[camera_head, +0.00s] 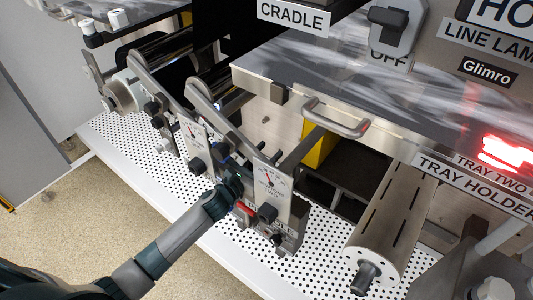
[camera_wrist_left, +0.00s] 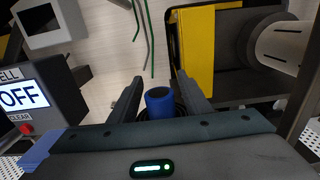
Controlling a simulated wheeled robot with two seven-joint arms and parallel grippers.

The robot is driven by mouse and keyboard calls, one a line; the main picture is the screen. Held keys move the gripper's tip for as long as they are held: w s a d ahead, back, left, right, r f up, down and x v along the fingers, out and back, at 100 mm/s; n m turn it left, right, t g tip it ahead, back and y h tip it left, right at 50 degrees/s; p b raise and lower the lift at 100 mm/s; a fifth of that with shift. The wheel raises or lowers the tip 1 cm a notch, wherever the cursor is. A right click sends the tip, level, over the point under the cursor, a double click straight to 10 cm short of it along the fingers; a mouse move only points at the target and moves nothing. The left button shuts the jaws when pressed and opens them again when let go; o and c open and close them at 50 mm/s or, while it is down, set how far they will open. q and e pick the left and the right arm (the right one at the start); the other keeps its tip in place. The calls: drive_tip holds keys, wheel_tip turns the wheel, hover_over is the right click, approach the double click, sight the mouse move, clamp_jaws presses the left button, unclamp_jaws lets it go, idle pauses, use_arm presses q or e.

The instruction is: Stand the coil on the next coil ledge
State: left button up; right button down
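My left gripper (camera_head: 234,182) reaches in from the left, close to the front of the second cradle stand with its dial plate (camera_head: 270,183). In the left wrist view my left gripper (camera_wrist_left: 160,82) has its two dark fingers apart, one on each side of a blue tube (camera_wrist_left: 158,97). Dark rings show around the tube's lower part. I cannot tell whether this is the coil or whether the fingers press on it. The label low on the stand is partly covered, so I cannot make out the coil ledge. My right gripper is not in view.
A slotted metal roller (camera_head: 393,218) lies at the right of the perforated white deck (camera_head: 330,235). A steel tray holder with a handle (camera_head: 337,122) overhangs the deck. A yellow panel (camera_wrist_left: 194,50) and an OFF display (camera_wrist_left: 24,97) flank the left gripper.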

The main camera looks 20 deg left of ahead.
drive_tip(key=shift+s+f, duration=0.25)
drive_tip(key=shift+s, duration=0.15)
use_arm(q)
drive_tip(key=shift+r, duration=0.15)
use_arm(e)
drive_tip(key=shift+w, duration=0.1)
use_arm(q)
drive_tip(key=shift+s, duration=0.2)
drive_tip(key=v, duration=1.1)
drive_tip(key=shift+s+a+b, duration=0.15)
drive_tip(key=shift+s+b, duration=0.15)
drive_tip(key=shift+b, duration=0.1)
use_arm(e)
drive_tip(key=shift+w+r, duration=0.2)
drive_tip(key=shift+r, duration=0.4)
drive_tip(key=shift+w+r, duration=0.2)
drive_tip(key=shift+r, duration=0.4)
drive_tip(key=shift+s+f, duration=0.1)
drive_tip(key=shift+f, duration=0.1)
